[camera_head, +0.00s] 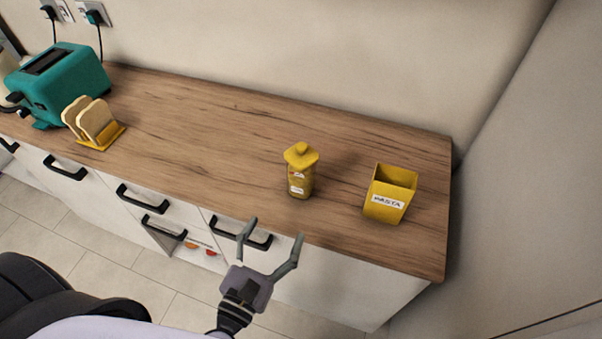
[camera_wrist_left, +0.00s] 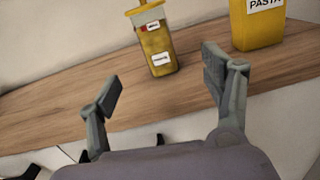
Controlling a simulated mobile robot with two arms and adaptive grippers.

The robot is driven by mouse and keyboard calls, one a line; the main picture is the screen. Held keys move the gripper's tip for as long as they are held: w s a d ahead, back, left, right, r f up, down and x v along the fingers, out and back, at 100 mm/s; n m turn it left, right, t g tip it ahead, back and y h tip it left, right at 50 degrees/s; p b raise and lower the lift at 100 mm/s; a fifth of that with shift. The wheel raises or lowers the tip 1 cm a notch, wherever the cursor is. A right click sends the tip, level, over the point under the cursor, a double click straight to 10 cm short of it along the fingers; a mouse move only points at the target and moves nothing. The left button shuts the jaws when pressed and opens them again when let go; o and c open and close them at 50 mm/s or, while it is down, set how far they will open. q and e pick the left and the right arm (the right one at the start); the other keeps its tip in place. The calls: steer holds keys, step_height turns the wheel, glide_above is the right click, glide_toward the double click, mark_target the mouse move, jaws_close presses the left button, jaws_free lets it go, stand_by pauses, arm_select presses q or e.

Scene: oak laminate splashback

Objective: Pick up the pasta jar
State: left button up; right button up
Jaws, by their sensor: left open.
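The pasta jar (camera_head: 389,194) is a yellow, open-topped, square container with a white label reading PASTA. It stands upright near the right end of the wooden counter, and it also shows in the left wrist view (camera_wrist_left: 257,28) at the upper right, its top cut off. My left gripper (camera_head: 273,231) is open and empty at the counter's front edge, to the left of the jar and apart from it. In the left wrist view its two fingers (camera_wrist_left: 163,80) are spread wide. My right gripper does not show.
A yellow-lidded jar (camera_head: 300,175) stands left of the pasta jar, ahead of my left gripper; it shows between the fingers in the wrist view (camera_wrist_left: 157,50). A teal toaster (camera_head: 62,85) and a toast rack (camera_head: 100,138) are far left. The middle counter is clear.

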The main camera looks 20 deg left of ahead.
mark_target(297, 181)
arm_select(q)
steer(key=shift+n+y, duration=0.5)
steer(key=shift+n, duration=0.2)
steer(key=w+p, duration=0.1)
steer(key=w, duration=0.2)
steer(key=w+p, duration=0.1)
steer(key=w, duration=0.3)
steer(key=w+p, duration=0.2)
steer(key=w, duration=0.2)
steer(key=shift+a+f, duration=0.1)
steer(key=shift+a, duration=0.2)
steer(key=shift+w+f, duration=0.1)
steer(key=shift+w, duration=0.45)
steer(key=shift+w+d+p, duration=0.1)
steer(key=shift+w+p, duration=0.15)
steer(key=shift+p, duration=0.1)
steer(key=w, duration=0.1)
steer(key=w+p, duration=0.1)
steer(key=w, duration=0.1)
steer(key=w+p, duration=0.1)
steer(key=shift+w+d+r, duration=0.2)
steer(key=shift+d+r, duration=0.05)
steer(key=shift+d, duration=0.15)
steer(key=shift+w+f, duration=0.1)
steer(key=shift+c, duration=0.5)
